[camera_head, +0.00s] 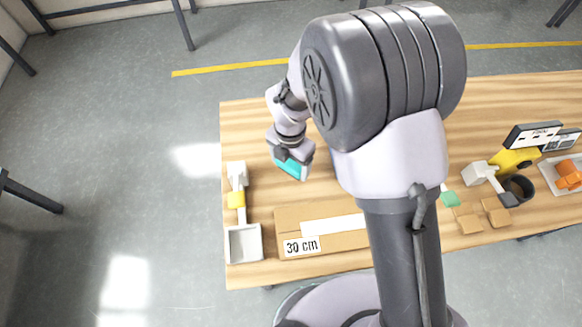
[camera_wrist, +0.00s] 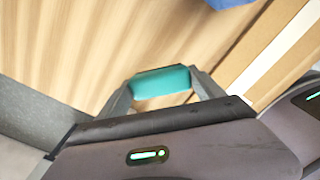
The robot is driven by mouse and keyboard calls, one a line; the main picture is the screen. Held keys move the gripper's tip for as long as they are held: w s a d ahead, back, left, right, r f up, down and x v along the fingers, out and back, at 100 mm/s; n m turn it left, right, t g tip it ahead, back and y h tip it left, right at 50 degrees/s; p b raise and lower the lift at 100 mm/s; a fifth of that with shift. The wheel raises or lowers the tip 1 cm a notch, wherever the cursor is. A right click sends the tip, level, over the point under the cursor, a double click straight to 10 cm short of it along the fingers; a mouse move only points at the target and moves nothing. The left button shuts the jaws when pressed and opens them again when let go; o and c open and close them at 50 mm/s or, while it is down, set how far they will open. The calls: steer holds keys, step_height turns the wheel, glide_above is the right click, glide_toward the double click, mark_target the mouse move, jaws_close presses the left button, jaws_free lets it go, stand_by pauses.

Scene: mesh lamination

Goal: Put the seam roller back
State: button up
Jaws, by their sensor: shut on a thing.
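My gripper (camera_wrist: 163,88) is shut on a teal piece (camera_wrist: 160,80) that spans its two fingers in the wrist view. I take this piece to be the seam roller's handle; its roller end cannot be made out. The teal piece also shows in the head view (camera_head: 292,168), below my wrist and above the left part of the wooden table (camera_head: 262,120). My arm hides part of the table's middle. No resting place for the roller can be told for certain.
At right are a yellow item (camera_head: 512,160), a dark cup (camera_head: 519,187) and an orange piece (camera_head: 568,174).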

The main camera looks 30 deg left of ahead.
mark_target(290, 170)
step_height(290, 170, down, 3)
steer(key=shift+f+b, duration=0.15)
steer(key=shift+b, duration=0.45)
steer(key=shift+f, duration=0.15)
steer(key=o, duration=1.5)
step_height(290, 170, up, 13)
steer(key=p, duration=0.4)
steer(key=shift+d+f, duration=0.1)
steer(key=shift+f, duration=0.1)
